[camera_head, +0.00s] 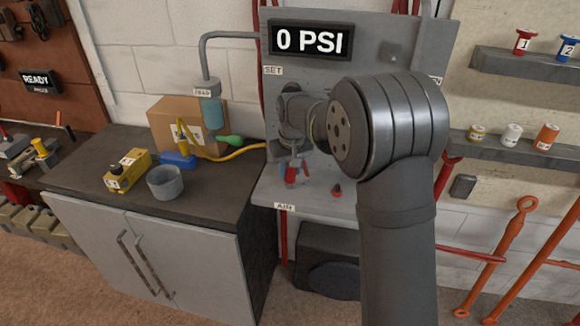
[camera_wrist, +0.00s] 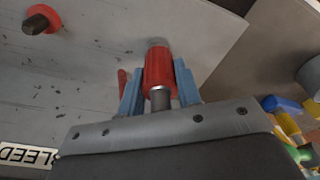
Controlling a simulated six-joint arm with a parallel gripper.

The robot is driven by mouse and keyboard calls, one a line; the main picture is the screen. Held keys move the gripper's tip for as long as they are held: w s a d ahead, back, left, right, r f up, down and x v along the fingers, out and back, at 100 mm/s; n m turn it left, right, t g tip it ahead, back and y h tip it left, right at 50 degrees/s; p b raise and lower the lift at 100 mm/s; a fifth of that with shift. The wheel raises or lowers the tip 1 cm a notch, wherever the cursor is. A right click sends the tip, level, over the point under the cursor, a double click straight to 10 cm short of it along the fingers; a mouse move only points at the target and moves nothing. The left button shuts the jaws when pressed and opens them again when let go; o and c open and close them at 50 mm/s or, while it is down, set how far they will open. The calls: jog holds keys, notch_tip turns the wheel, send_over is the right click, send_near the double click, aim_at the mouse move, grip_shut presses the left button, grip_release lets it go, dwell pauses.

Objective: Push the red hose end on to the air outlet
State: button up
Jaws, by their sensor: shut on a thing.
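The red hose end (camera_wrist: 158,68) sits between the two blue fingers of my gripper (camera_wrist: 160,88) in the wrist view. My gripper is shut on it, and a metal sleeve shows at its near end. A short grey stub (camera_wrist: 157,43), which looks like the air outlet, shows at the far end of the red piece. I cannot tell whether the two are joined or only lined up. In the head view the red piece (camera_head: 291,175) is small, below my wrist and above the "AIR" label (camera_head: 285,207). My arm hides part of the panel.
A red knob (camera_head: 337,189) stands on the panel to the right; it also shows in the wrist view (camera_wrist: 42,18). The gauge (camera_head: 310,40) reads 0 PSI. A bench at left holds a grey cup (camera_head: 165,182), a yellow box (camera_head: 127,170) and a cardboard box (camera_head: 172,112).

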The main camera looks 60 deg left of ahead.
jog(key=shift+f, duration=0.15)
jog(key=o, duration=1.2)
jog(key=shift+c, duration=0.2)
notch_tip(320, 180, up, 17)
jog(key=d, duration=0.2)
jog(key=shift+s, duration=0.2)
jog(key=f, duration=0.5)
jog(key=a+f, duration=0.1)
jog(key=f, duration=0.5)
jog(key=a+f, duration=0.1)
jog(key=f, duration=0.5)
jog(key=shift+w, duration=0.2)
jog(key=shift+r, duration=0.15)
